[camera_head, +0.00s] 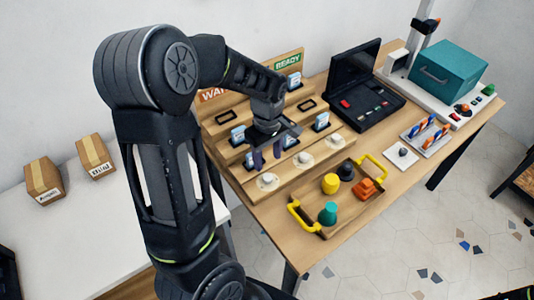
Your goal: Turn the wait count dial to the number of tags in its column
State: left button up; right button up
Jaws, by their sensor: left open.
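A stepped wooden rack (320,160) stands on the table, with an orange sign starting "WA" (212,95), partly hidden by my arm, and a green READY sign (287,62). Blue-and-white tags sit in dark-framed slots, among them a left one (238,133) and a right one (321,121). White dials line the front step: left dial (267,181), middle dial (304,159), right dial (335,141). Their numbers are too small to read. My left gripper (267,156) is open, fingers down, above and behind the left dial, apart from it. It hides part of the rack. My right gripper is not seen.
A wooden tray (310,220) with yellow handles holds several coloured pieces in front of the rack. A black open case (365,100), a teal box (448,66) and a rack of orange-and-blue items (427,135) stand to the right. Two cardboard boxes (44,181) (96,156) are at left.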

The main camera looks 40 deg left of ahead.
aim_at(268, 177)
pick_arm(q)
jog(key=shift+s+d+r, duration=0.15)
jog(key=shift+r, duration=0.05)
jog(key=shift+f+p, duration=0.4)
jog(key=shift+f, duration=3.6)
grip_shut()
